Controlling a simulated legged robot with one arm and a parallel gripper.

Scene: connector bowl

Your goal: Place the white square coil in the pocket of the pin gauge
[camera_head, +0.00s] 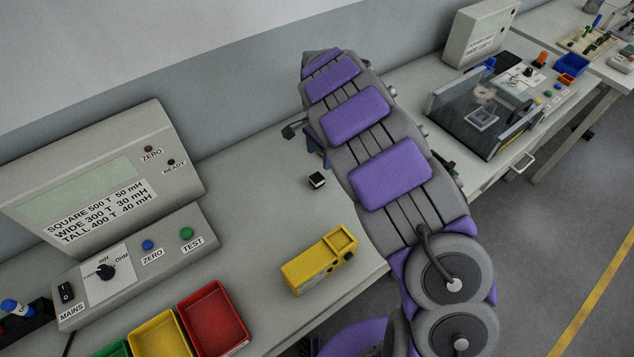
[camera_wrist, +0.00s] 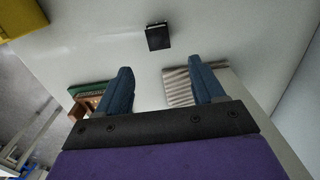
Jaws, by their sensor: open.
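A small block with a black face and a white face (camera_head: 317,180) stands on the grey bench; it looks like the white square coil, though its winding is too small to make out. It shows mostly dark in the wrist view (camera_wrist: 157,37), ahead of my fingertips and apart from them. The yellow block (camera_head: 320,262) with a square recess at its right end appears to be the pin gauge. Its corner shows at top left of the wrist view (camera_wrist: 18,18). My gripper (camera_wrist: 160,64) is open and empty, its blue fingers well apart. In the head view my arm mostly hides it.
A grey meter console (camera_head: 130,265) stands at left, with red (camera_head: 213,318) and yellow (camera_head: 160,336) trays in front. A striped pad (camera_wrist: 180,86) and a green-and-brown item (camera_wrist: 90,97) lie near my fingers. A clear-walled fixture (camera_head: 480,115) stands at right. Bench around the small block is clear.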

